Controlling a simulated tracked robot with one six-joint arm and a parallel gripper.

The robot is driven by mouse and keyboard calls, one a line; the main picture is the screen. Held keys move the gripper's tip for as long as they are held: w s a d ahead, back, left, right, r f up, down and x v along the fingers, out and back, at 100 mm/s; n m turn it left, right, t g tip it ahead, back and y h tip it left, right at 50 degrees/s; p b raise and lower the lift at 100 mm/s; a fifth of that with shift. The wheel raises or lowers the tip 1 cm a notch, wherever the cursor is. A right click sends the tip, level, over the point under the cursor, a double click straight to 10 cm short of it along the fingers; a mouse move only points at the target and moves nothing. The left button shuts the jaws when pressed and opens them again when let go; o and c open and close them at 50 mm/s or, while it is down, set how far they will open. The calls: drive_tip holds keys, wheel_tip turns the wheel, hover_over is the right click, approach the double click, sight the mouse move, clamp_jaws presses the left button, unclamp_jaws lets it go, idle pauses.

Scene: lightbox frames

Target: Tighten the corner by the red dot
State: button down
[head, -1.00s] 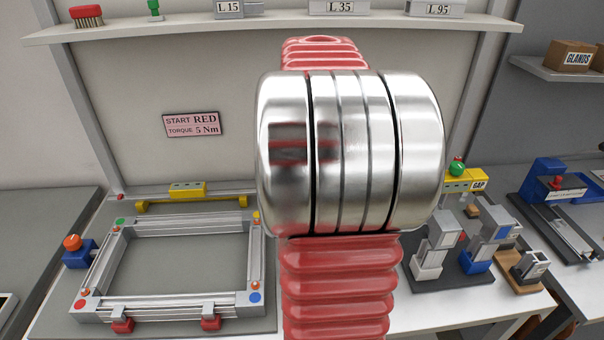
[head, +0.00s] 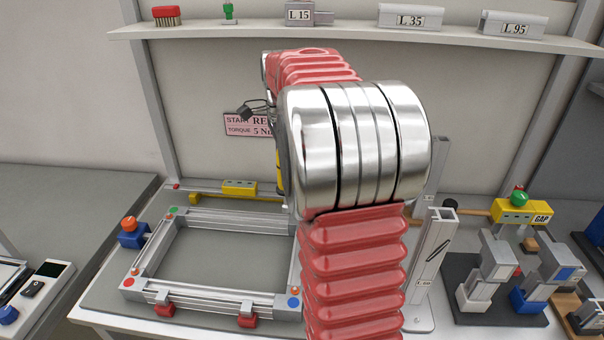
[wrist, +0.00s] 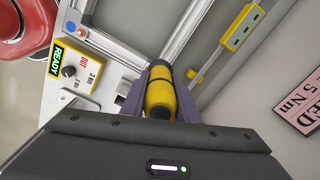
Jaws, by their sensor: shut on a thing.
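The aluminium frame (head: 220,299) lies flat on the bench. Its red dot (head: 129,282) is at the near left corner, with an orange-topped screw (head: 135,271) beside it. A green dot (head: 173,210) marks the far left corner and a blue dot (head: 293,302) the near right; the far right corner is hidden behind my arm. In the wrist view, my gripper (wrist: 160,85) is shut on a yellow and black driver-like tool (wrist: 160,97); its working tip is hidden. The frame's blue-dot corner (wrist: 70,26) shows beyond it. In the head view my arm hides most of the gripper.
A sign (head: 240,124) reading START RED, TORQUE 5 Nm is partly covered. A blue clamp with an orange knob (head: 131,233) stands at the frame's left, red clamps (head: 246,319) at its front. A READY box (wrist: 85,72) shows in the wrist view. Fixtures (head: 495,265) crowd the right.

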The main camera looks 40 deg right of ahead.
drive_tip(key=w+a+n, duration=0.5)
drive_tip(key=a+n, duration=0.1)
drive_tip(key=a, duration=0.3)
drive_tip(key=w+a+f+n, duration=0.1)
drive_tip(key=w+a+n, duration=0.5)
drive_tip(key=a, duration=0.3)
drive_tip(key=w+a+n, duration=0.6)
drive_tip(key=a+n, duration=0.1)
drive_tip(key=a, duration=0.3)
drive_tip(key=shift+f+n, duration=0.4)
drive_tip(key=shift+a, duration=0.1)
